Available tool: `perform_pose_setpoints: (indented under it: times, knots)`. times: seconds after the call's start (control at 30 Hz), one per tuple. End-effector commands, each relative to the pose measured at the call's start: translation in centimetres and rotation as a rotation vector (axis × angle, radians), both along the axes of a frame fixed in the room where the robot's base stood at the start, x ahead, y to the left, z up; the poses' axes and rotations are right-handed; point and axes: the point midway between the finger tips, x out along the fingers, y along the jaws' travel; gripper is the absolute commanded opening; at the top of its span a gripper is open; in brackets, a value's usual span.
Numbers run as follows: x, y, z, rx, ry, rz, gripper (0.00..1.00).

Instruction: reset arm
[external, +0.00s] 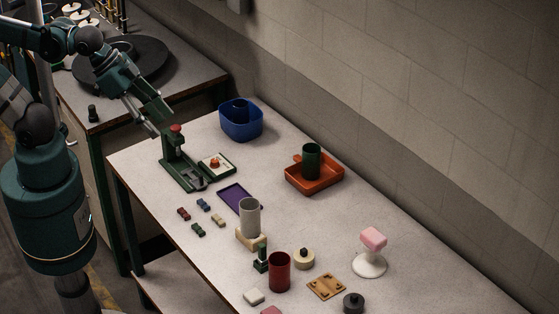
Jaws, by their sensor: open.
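My gripper (160,118) hangs at the far left end of the table, above and just left of the green press (176,163). Its fingers are apart and point downward, and I see nothing between them. The press stands upright on the table and has a red knob (176,128) on top. The gripper is close to the knob in the picture; I cannot tell whether they touch. A small green tray (228,170) with a white inside and a red piece in it lies beside the press.
A blue bin (241,125), an orange tray (328,183) with a dark green cup (311,160), a purple tray (233,193), a grey cylinder (249,217) and a red cup (279,271) stand on the table. Several small blocks lie at its left edge. The right rear tabletop is fairly clear.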

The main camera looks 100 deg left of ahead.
Motion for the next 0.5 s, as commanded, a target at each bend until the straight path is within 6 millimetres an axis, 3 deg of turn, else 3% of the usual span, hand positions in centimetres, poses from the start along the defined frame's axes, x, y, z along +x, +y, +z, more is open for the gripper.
perform_pose_setpoints:
  times: [0.5]
  knots:
    - [-0.1, 0.0, -0.46, -0.001, -0.002, 0.002, 0.44]
